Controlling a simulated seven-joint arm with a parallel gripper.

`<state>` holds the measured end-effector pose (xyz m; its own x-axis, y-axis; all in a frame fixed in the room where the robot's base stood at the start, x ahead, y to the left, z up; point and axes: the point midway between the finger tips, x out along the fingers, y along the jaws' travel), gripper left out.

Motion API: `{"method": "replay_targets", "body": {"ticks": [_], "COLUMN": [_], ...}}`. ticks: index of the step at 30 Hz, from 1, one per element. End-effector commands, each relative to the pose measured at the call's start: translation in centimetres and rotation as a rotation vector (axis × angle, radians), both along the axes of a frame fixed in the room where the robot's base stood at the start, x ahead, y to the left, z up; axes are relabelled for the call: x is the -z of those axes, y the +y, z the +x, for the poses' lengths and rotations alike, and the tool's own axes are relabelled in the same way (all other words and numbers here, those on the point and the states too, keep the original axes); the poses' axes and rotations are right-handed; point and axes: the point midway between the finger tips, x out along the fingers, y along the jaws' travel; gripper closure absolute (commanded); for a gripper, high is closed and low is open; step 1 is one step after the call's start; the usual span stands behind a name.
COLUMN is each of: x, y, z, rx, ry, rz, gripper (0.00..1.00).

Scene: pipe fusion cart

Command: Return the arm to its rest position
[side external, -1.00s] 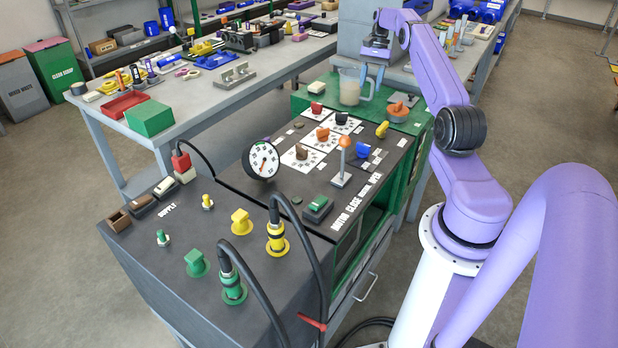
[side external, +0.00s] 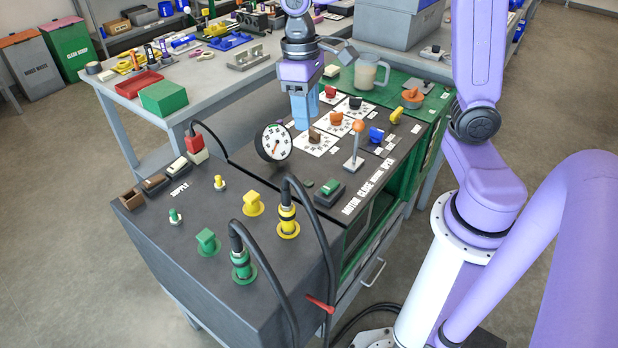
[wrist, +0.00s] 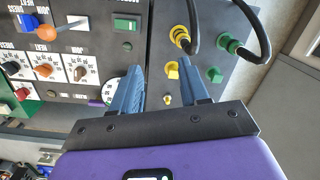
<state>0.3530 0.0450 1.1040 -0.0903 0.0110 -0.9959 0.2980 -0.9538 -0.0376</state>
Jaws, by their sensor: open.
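My gripper (side external: 303,112) is above the back left part of the cart's dark control panel (side external: 265,185), pointing down, beside the round white gauge (side external: 274,142). Its blue fingers look nearly overlapped in the side view. In the wrist view my gripper (wrist: 162,70) is open, with a clear gap between the two fingers and nothing in it. The gauge (wrist: 109,91) is partly hidden behind the left finger there. My purple arm reaches over the cart from the right; part of it is above the side view's top edge.
A clear jug (side external: 368,74) stands on the green rear surface. Several dial knobs (side external: 336,119) and an orange-tipped lever (side external: 357,143) rise from the panel. Yellow and green plugs (side external: 287,215) with black cables stand in front. A green box (side external: 163,98) sits on the left bench.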

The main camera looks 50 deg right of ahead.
Motion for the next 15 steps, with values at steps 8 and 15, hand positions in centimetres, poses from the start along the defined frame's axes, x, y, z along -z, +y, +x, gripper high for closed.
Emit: {"method": "replay_targets", "body": {"ticks": [8, 15], "x": [1.2, 2.8], "y": [2.6, 1.2], "z": [-12.3, -18.0], "rx": [-0.483, -0.745], "ry": [-0.073, -0.109], "rz": [0.022, 0.044], "gripper": [0.55, 0.55]}}
